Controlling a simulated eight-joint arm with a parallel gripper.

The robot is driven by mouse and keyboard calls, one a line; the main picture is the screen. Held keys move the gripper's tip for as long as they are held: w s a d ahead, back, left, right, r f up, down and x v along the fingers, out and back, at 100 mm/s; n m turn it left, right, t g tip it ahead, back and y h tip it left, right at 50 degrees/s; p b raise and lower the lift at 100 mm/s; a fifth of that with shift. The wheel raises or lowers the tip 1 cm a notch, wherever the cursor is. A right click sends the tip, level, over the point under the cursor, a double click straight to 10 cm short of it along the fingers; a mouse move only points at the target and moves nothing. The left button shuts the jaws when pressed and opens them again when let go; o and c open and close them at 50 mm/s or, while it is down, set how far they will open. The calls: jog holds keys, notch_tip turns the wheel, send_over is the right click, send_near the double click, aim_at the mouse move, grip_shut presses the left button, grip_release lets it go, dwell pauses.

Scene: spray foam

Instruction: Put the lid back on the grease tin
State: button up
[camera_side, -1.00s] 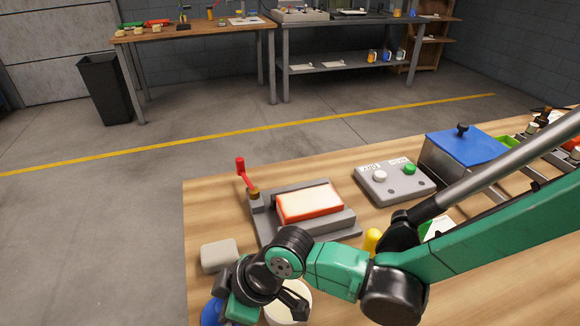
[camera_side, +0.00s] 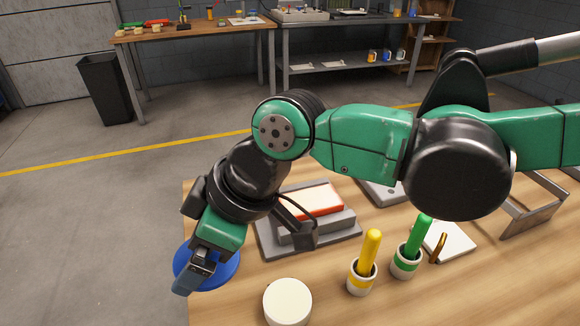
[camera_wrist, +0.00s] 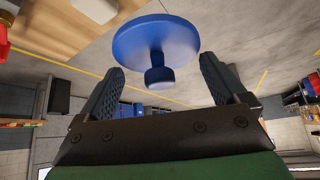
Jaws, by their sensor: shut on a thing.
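The blue lid (camera_side: 222,272), a round disc with a knob, is at the left front corner of the bench in the side view. Its rim reaches past the bench's left edge. My gripper (camera_side: 190,278) is shut on it, partly covering it. In the wrist view the lid (camera_wrist: 155,38) has its knob between the fingers of my gripper (camera_wrist: 161,70); the exact contact is not clear. The grease tin (camera_side: 287,302), round with a pale cream top, stands uncovered on the bench, right of and nearer than the lid.
A grey fixture with a red-edged pale block (camera_side: 318,201) lies behind the tin. Yellow-handled (camera_side: 368,258) and green-handled (camera_side: 415,245) tools stand in cups to the right. Bare wood surrounds the tin.

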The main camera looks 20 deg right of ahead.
aim_at(274, 293)
notch_tip(274, 293, up, 5)
jog(key=shift+r, duration=0.1)
jog(key=d+f+m, duration=0.1)
jog(key=d+f, duration=0.1)
jog(key=f, duration=0.1)
jog(key=s+d+f+m+t+h, duration=0.1)
jog(key=d+f+m, duration=0.1)
jog(key=d+f, duration=0.1)
jog(key=d+f+m+t, duration=0.1)
jog(key=d+f, duration=0.2)
jog(key=shift+s+d+f+h, duration=0.2)
jog(key=shift+s+f+h, duration=0.05)
jog(key=shift+h, duration=0.05)
jog(key=shift+f, duration=3.15)
jog(key=shift+f, duration=0.2)
jog(key=o, duration=0.9)
jog(key=shift+r, duration=0.15)
notch_tip(274, 293, up, 7)
